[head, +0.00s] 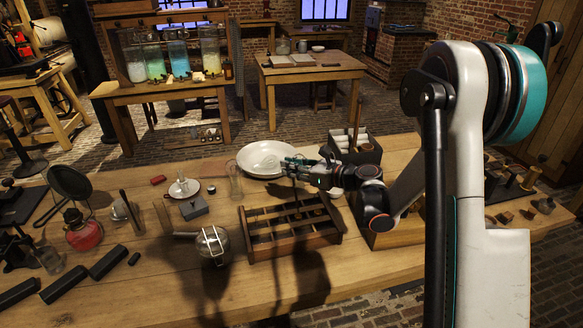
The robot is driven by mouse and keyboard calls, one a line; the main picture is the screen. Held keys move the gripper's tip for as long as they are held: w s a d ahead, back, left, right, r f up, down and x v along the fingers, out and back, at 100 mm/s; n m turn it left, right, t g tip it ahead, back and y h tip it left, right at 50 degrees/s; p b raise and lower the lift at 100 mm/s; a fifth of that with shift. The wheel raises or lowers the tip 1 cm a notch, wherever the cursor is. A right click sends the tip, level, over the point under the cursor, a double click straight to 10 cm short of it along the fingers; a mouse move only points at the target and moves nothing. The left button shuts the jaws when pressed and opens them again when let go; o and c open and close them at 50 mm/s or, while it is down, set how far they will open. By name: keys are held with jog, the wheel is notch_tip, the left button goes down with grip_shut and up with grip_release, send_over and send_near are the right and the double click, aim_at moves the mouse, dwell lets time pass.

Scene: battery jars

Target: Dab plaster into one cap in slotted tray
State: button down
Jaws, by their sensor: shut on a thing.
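The slotted tray (262,252) is a dark wooden box with several divided compartments, on the front middle of the workbench. My gripper (291,168) reaches in from the right above the tray's far side. It is shut on a thin dark upright tool (296,198), whose lower end goes down toward the tray's compartments. I cannot tell whether its tip touches anything. Caps inside the compartments are too small and dark to make out. A wide white bowl (258,155) stands just behind the tray; I cannot tell whether it holds plaster.
A round metal pot (213,243) stands left of the tray. A clear glass (235,178) stands behind it. A dark box with white cylinders (368,155) is behind my gripper, and a wooden box (398,235) is to the right. The bench front is fairly clear.

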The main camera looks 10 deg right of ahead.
jog(key=shift+f+b, duration=1.15)
jog(key=shift+f, duration=0.25)
dwell(0.9)
jog(key=shift+r, duration=0.1)
dwell(0.9)
jog(key=shift+r+p, duration=2.25)
jog(key=shift+r, duration=1.5)
